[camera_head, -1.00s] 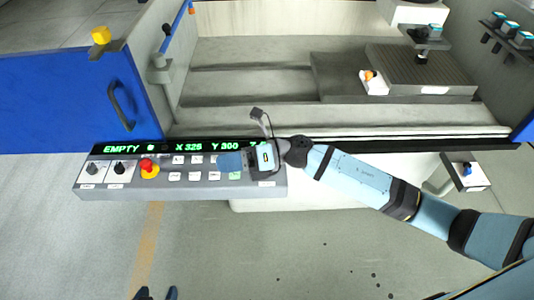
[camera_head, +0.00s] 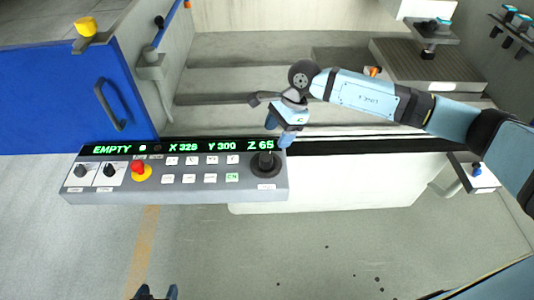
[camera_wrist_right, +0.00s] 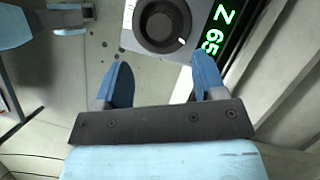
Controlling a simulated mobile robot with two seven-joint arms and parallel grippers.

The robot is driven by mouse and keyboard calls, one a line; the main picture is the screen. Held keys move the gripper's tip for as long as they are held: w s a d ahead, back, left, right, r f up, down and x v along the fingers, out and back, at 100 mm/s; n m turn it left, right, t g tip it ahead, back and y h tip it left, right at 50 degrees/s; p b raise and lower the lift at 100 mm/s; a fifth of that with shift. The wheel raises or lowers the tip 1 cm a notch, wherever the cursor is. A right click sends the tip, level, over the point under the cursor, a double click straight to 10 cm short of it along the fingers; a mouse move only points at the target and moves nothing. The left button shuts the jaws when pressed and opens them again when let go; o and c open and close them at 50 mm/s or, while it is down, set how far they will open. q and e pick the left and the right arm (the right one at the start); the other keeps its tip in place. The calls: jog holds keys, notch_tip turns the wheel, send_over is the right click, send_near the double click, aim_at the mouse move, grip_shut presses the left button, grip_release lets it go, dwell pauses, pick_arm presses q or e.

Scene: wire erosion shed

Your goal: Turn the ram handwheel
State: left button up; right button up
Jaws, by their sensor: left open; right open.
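The ram handwheel (camera_head: 265,164) is a round black knob at the right end of the grey control panel, under the green Z 65 readout. It also shows at the top of the right wrist view (camera_wrist_right: 162,20), with a small white mark on its rim. My right gripper (camera_head: 278,131) is open and empty, just behind and above the knob. In its wrist view the two blue fingertips (camera_wrist_right: 163,82) stand wide apart, with the knob beyond them and no contact visible. My left gripper (camera_head: 158,294) shows only its fingertips at the bottom edge, apart and empty.
The control panel (camera_head: 130,194) carries a red emergency button (camera_head: 139,170), two selector knobs and several white keys. A blue door (camera_head: 60,100) with a dark handle is at left. The machine's tank (camera_head: 240,85) lies behind the panel.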

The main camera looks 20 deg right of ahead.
aim_at(266, 157)
jog(key=x, duration=0.8)
jog(key=shift+a+f+p, duration=0.15)
jog(key=shift+f+p, duration=0.15)
jog(key=shift+f, duration=0.05)
jog(key=c, duration=0.9)
